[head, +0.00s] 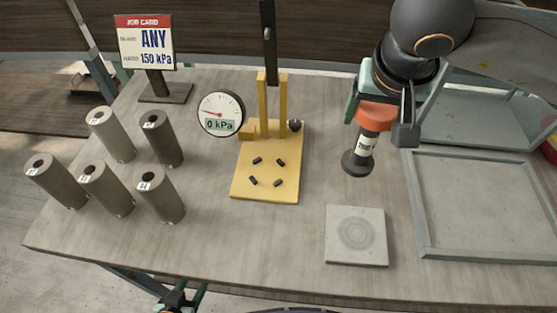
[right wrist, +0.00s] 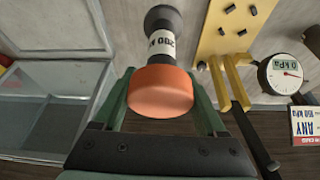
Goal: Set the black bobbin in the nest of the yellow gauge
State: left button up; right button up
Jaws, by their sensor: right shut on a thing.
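The black bobbin (head: 355,162) has a dark lower flange, a white label on its neck and an orange top end. My right gripper (head: 379,114) is shut on the orange end and holds it tilted above the table, right of the gauge. The right wrist view shows the bobbin (right wrist: 164,20) beyond the gripper (right wrist: 160,98), its label reading about 200 k. The yellow gauge (head: 244,184) has several small black pegs on its plate, an upright frame and a dial (head: 221,113) reading 0 kPa. My left gripper (head: 180,298) shows partly at the bottom edge; its jaws are unclear.
Several grey-brown cylinders (head: 108,188) stand at the left. A job card (head: 145,42) reading ANY, 150 kPa stands behind them. A square pad with rings (head: 343,253) lies below the held bobbin. A shallow grey tray (head: 425,215) is at the right, a clear-sided bin (head: 470,118) behind it.

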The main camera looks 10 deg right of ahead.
aim_at(267, 172)
jog(key=l+u, duration=0.15)
jog(key=u, duration=0.25)
jog(key=l+u, duration=0.1)
jog(key=u, duration=0.3)
jog(key=k+l+u, duration=0.1)
jog(key=u, duration=0.3)
jog(key=k+u, duration=0.1)
jog(key=u, duration=0.3)
